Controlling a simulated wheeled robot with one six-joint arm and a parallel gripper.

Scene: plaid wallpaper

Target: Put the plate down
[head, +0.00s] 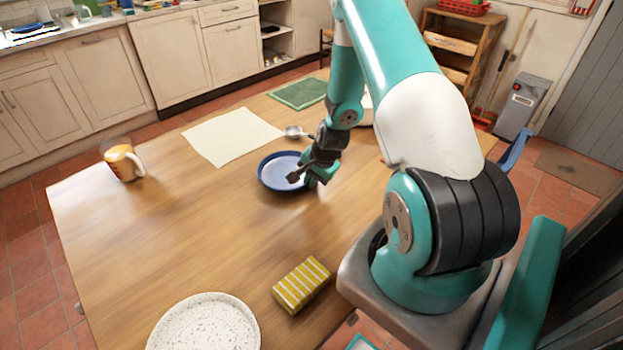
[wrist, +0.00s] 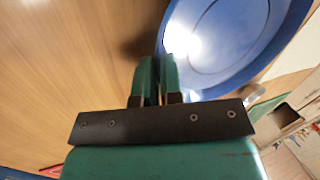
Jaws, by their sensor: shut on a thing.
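The blue plate (head: 272,172) is near the middle of the wooden table, with its hollow side facing up. My gripper (head: 302,174) is shut on the plate's rim at its right side. In the wrist view the two fingers (wrist: 154,76) are pressed together at the edge of the blue plate (wrist: 232,45), which fills the upper right. A dark shadow lies on the wood beside the rim. I cannot tell for sure whether the plate's base touches the table (head: 170,235) or hangs slightly above it.
A pale sheet (head: 230,136) and small metal scoop (head: 294,132) lie behind the plate, a green mat (head: 300,93) farther back. A mug (head: 122,162) stands left. A yellow striped sponge (head: 301,285) and speckled dish (head: 207,326) are in front. Bare wood lies left of the plate.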

